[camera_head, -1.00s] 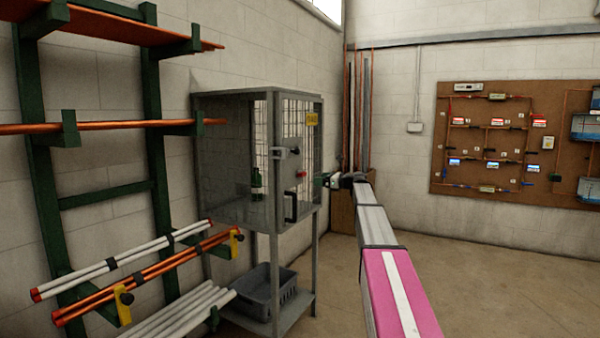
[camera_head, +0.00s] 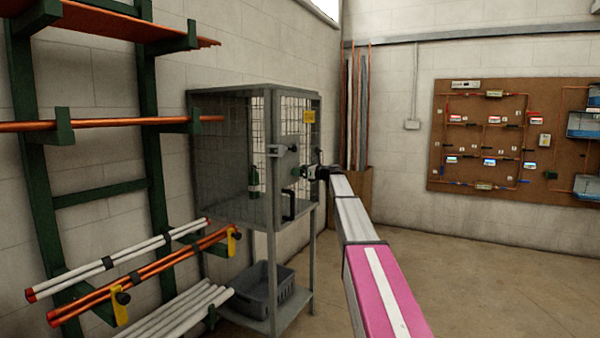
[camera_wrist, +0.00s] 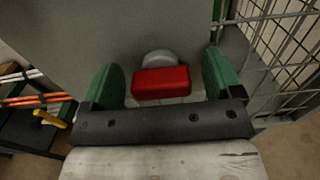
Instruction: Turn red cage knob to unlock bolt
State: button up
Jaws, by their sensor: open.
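The grey mesh cage (camera_head: 225,150) stands against the wall left of centre in the head view. Its red knob (camera_wrist: 160,82) shows in the wrist view as a red bar on a round grey base on the cage's grey panel. My gripper (camera_wrist: 163,90) is open, with one green finger on each side of the red knob and a gap on both sides. In the head view my gripper (camera_head: 304,172) is at the cage door front and hides the knob. The black door handle (camera_head: 289,205) is just below. A green bottle (camera_head: 254,182) stands inside the cage.
A grey crate (camera_head: 262,288) sits on the shelf under the cage. A green rack (camera_head: 100,190) with copper and white pipes stands at the left. A brown pipe board (camera_head: 510,145) hangs on the right wall. The floor at right is clear.

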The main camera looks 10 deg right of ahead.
jog(key=shift+a, duration=0.1)
jog(key=c, duration=0.9)
jog(key=shift+n, duration=0.3)
jog(key=n, duration=0.3)
jog(key=shift+s+a+n, duration=0.1)
jog(key=shift+n, duration=0.2)
jog(key=n, duration=0.4)
jog(key=shift+s+a+f+n, duration=0.1)
jog(key=shift+s+f+n, duration=0.05)
jog(key=shift+n, duration=0.15)
jog(key=n, duration=0.4)
jog(key=shift+f+n, duration=0.15)
jog(key=shift+n, duration=0.15)
jog(key=shift+s+f+n, duration=0.1)
jog(key=shift+f+n, duration=0.1)
jog(key=shift+n, duration=2)
